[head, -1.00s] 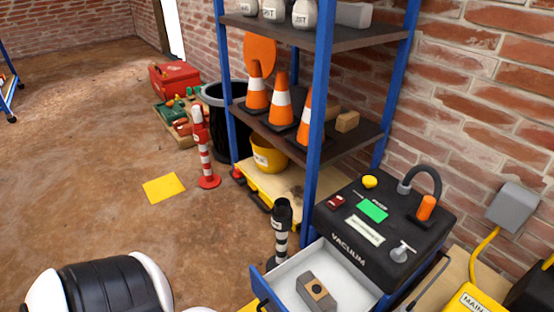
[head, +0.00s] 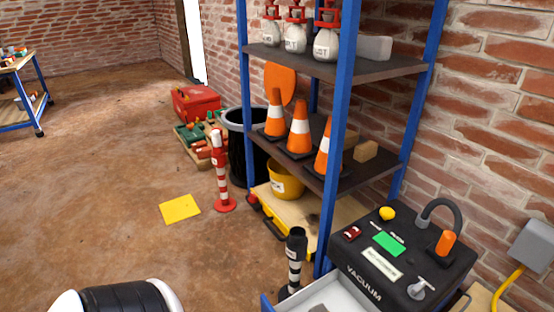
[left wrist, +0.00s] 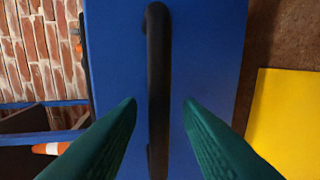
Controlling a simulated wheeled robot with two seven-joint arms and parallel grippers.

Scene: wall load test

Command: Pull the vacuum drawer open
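The black vacuum unit (head: 400,262), labelled VACUUM, stands at the lower right in the head view. Below its front, the drawer (head: 340,292) with a pale interior and blue edge sticks out, cut off by the bottom of the picture. In the left wrist view the blue drawer front (left wrist: 215,50) carries a black bar handle (left wrist: 158,75). My left gripper (left wrist: 159,100) is open, its green fingers on either side of the handle with gaps to it. The head view does not show this gripper. My right gripper is in neither view.
A blue-posted shelf (head: 340,120) with orange cones (head: 300,130) stands behind the vacuum unit. A black-and-white striped post (head: 295,262) stands close to the drawer's left. A yellow sheet (head: 180,209) lies on the floor; the floor at left is mostly clear.

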